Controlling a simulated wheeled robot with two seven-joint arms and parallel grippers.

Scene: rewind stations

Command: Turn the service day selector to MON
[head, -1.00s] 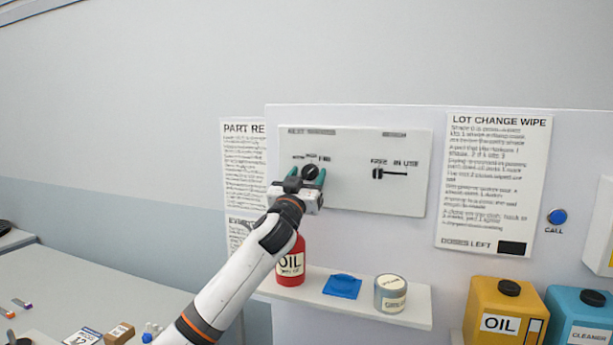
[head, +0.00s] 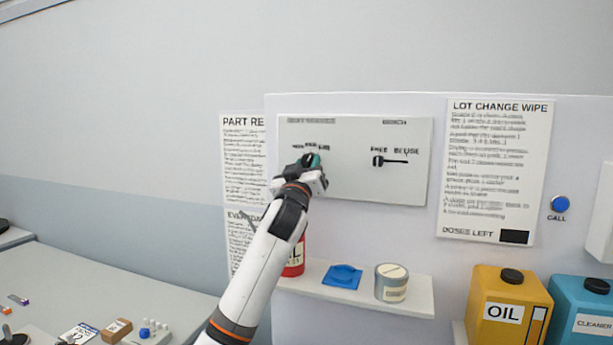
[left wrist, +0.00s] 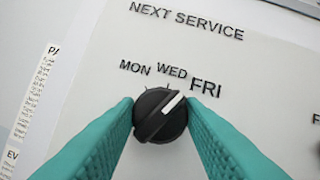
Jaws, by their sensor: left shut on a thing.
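The service day selector (left wrist: 160,116) is a round black knob with a white pointer, under the words NEXT SERVICE. Its pointer is tilted up and right, toward FRI; MON and WED are printed to the left of FRI. My left gripper (left wrist: 160,108) is shut on the knob, with one teal finger on each side. In the head view the left gripper (head: 311,160) is at the left part of the white panel (head: 350,182) and mostly hides the knob. My right gripper is not in view.
A FREE / IN USE switch (head: 378,161) is on the same panel, to the right. Below, a shelf (head: 352,299) holds a red oil bottle (head: 294,262), a blue item (head: 342,276) and a grey tin (head: 391,283). A blue CALL button (head: 560,204) is farther right.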

